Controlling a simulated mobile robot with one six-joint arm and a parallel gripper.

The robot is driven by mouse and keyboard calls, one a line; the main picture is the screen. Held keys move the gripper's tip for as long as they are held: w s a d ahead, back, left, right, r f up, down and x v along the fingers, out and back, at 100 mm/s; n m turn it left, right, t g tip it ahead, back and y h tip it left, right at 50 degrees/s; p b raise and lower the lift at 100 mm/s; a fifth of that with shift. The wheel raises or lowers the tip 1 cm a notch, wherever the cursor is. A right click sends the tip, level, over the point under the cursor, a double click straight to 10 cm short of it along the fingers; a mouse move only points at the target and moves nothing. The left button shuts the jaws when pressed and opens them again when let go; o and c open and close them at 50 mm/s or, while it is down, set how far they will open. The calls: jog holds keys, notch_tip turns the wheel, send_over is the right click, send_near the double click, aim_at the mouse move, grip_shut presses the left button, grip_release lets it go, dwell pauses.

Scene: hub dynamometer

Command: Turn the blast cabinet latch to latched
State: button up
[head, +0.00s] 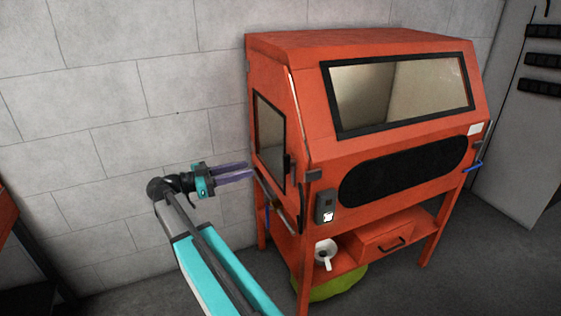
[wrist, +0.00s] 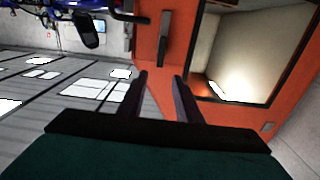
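The orange blast cabinet (head: 320,155) stands against the wall, with a windowed side door (head: 269,145) on its left side. A small dark fitting (head: 289,167) sits at the door's front edge, and a dark block (head: 313,175) is at the cabinet's front corner. I cannot tell for sure which is the latch. In the wrist view a dark upright bar (wrist: 164,38) stands on the orange panel beside the window, beyond my fingertips. My gripper (head: 249,169) has two purple fingers, apart and empty, near the side door. The wrist view shows the gap between them (wrist: 161,77).
A grey rail (head: 281,203) runs below the door. A grey control box (head: 325,207) is on the front. A lower shelf holds a white cup-like item (head: 325,252) and an orange drawer (head: 387,241).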

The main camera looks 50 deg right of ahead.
aim_at(283, 161)
jog(key=p+x, duration=0.4)
jog(key=x, duration=0.9)
jog(key=shift+s+d, duration=0.15)
jog(key=shift+d, duration=0.25)
grip_shut()
